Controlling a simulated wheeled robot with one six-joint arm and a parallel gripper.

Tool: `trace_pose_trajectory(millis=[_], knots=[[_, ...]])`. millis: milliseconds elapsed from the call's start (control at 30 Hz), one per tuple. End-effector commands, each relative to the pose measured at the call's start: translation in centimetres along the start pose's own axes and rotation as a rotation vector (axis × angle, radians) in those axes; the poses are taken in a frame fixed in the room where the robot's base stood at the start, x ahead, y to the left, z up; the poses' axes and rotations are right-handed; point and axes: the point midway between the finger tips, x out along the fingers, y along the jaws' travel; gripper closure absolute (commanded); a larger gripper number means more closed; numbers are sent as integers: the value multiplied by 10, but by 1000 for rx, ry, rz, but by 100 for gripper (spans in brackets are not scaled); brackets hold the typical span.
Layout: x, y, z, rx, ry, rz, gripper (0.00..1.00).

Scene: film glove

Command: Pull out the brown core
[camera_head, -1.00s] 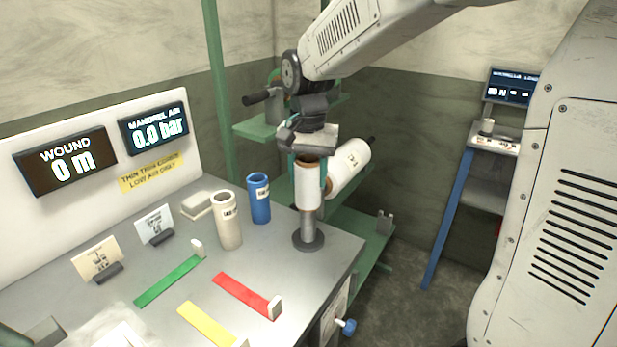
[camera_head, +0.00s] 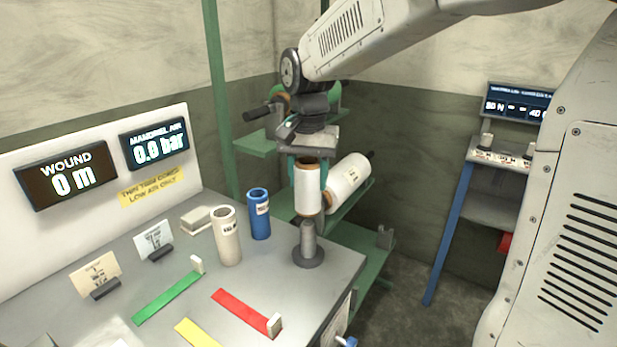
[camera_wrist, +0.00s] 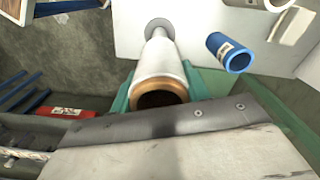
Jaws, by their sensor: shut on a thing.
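My gripper (camera_head: 308,180) is shut on a white film roll (camera_head: 307,200), with its teal fingers on either side. The brown core (camera_head: 307,162) shows as a brown rim at the roll's upper end, and also shows around a dark hollow in the wrist view (camera_wrist: 175,88). The roll is upright above the grey post (camera_head: 308,240) at the table's right corner. Much of the post shows below the roll; I cannot tell whether its tip is still inside the core.
A cream tube (camera_head: 227,238) and a blue tube (camera_head: 259,215) stand on the table (camera_head: 265,270), left of the post. A larger film roll (camera_head: 348,178) lies on the green rack (camera_head: 375,238) behind. Green, red (camera_head: 245,312) and yellow strips lie in front.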

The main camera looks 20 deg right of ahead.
Motion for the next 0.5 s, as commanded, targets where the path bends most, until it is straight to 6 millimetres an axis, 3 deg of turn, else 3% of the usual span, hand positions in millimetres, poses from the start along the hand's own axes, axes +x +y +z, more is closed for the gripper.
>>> trace_pose_trajectory(millis=[267, 500], knots=[[-4, 0, 0, 0, 1, -1, 76], [-22, 0, 0, 0, 2, -2, 76]])
